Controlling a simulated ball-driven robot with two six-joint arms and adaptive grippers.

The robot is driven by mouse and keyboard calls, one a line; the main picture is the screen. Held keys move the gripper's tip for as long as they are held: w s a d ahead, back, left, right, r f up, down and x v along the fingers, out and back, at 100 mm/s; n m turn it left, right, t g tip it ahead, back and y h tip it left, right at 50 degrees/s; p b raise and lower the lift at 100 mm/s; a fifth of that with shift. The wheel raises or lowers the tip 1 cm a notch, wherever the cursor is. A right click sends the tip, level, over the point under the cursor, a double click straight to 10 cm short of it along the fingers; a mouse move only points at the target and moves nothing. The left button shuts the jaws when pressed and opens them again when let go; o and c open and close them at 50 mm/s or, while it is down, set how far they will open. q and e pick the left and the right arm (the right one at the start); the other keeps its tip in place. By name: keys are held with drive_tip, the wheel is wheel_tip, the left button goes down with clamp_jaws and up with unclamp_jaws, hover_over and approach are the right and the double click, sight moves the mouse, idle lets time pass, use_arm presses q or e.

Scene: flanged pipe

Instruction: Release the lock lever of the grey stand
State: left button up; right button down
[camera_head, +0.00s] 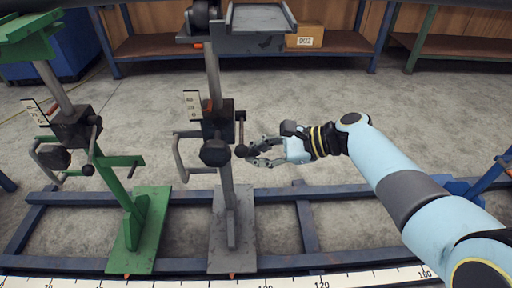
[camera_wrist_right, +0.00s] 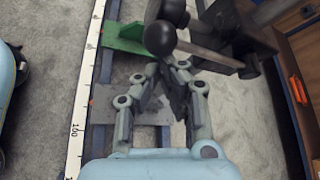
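The grey stand (camera_head: 227,187) stands upright in the middle of the head view, with a dark clamp block (camera_head: 217,120) on its post. A lock lever (camera_head: 241,132) hangs down at the block's right side and ends in a black ball knob (camera_head: 241,151). A larger black knob (camera_head: 215,153) faces the front. My right gripper (camera_head: 254,153) is just right of the lever's ball, fingers apart and empty. In the right wrist view the fingertips (camera_wrist_right: 165,68) lie just below a black ball (camera_wrist_right: 160,38); I cannot tell whether they touch it. My left gripper is not visible.
A similar green stand (camera_head: 138,225) is at the left. Both stands rest on a blue rail frame (camera_head: 310,222), with a white ruler (camera_head: 330,280) along the front. A crank handle (camera_head: 180,160) sticks out left of the grey post. Floor is clear behind my right forearm.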

sight(243, 144)
wheel_tip(243, 144, up, 5)
drive_tip(key=m+g+p, duration=0.2)
drive_tip(key=p, duration=0.2)
drive_tip(key=shift+w+f, duration=0.1)
drive_tip(key=shift+f, duration=0.1)
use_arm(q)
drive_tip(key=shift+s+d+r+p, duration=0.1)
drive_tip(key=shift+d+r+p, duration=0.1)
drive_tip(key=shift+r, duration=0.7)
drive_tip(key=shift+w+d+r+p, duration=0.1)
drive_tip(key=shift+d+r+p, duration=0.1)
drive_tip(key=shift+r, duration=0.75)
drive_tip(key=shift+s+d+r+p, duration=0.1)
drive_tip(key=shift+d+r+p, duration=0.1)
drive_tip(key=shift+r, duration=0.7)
use_arm(e)
drive_tip(key=shift+w+r, duration=0.15)
drive_tip(key=shift+r, duration=0.45)
